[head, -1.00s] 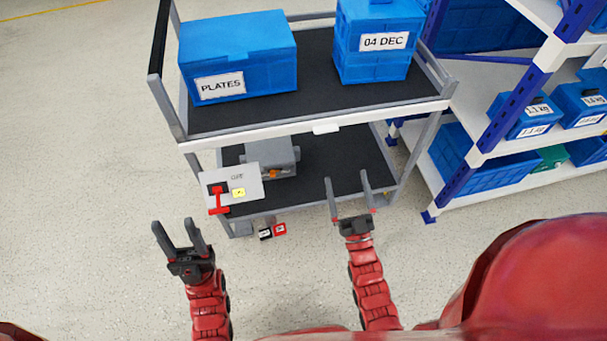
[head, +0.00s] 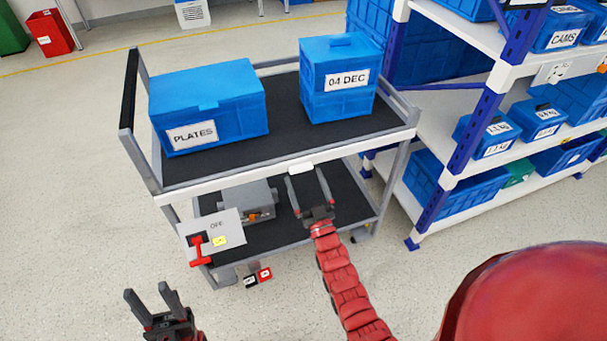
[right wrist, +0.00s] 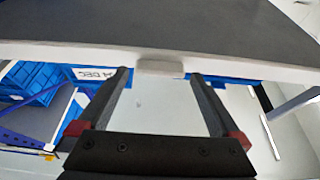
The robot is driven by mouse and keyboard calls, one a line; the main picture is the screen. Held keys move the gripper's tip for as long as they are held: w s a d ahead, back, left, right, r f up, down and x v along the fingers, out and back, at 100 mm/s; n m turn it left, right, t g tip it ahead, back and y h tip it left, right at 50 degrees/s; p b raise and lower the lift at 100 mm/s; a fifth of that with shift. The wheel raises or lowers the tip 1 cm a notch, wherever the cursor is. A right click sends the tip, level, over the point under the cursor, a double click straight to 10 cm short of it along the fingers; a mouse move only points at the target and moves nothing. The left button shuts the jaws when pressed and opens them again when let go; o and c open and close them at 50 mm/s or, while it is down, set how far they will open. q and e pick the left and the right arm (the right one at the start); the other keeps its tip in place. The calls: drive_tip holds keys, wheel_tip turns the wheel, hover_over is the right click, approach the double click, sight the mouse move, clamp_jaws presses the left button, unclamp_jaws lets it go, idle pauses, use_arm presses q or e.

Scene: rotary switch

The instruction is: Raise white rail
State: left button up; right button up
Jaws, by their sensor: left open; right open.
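The white rail (head: 237,176) runs along the front edge of the cart's upper shelf, with a small white tab (head: 301,168) on it. It also crosses the right wrist view (right wrist: 60,53), where the tab (right wrist: 160,66) shows between the fingertips. My right gripper (head: 304,176) is open, its fingers pointing at the rail on both sides of the tab; I cannot tell whether they touch it. My left gripper (head: 147,291) is open and empty, low and left in front of the cart, apart from it.
On the upper shelf stand a PLATES box (head: 208,105) and a 04 DEC box (head: 340,77). A panel marked OFF with a red lever (head: 199,249) hangs at the cart's lower left. A shelving rack (head: 470,145) stands to the right.

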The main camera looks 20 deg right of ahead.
drive_tip(key=shift+x, duration=0.95)
drive_tip(key=shift+c, duration=0.3)
